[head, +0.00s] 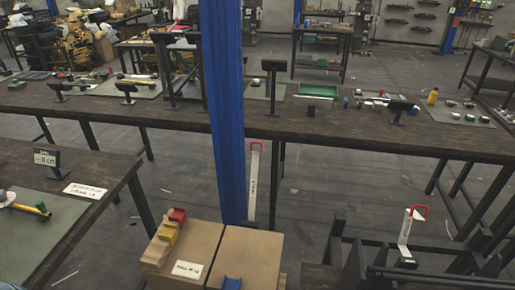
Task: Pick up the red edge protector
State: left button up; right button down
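The red edge protector (177,214) is a small red piece at the far left edge of a brown cardboard box stack (190,247), at the bottom centre of the head view. Yellow protectors (167,231) sit along the same edge, just nearer than the red one. A blue protector (231,283) shows at the bottom edge of the view, on the neighbouring box (248,256). Neither of my grippers is in view.
A blue post (224,120) rises right behind the boxes. A dark workbench (90,185) stands at left, and a long bench (275,125) crosses behind. A dark metal frame (375,250) with a red-handled white piece (406,233) is at lower right. Grey floor lies between.

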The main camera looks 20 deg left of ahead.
aim_at(179, 215)
jog(key=u, duration=1.45)
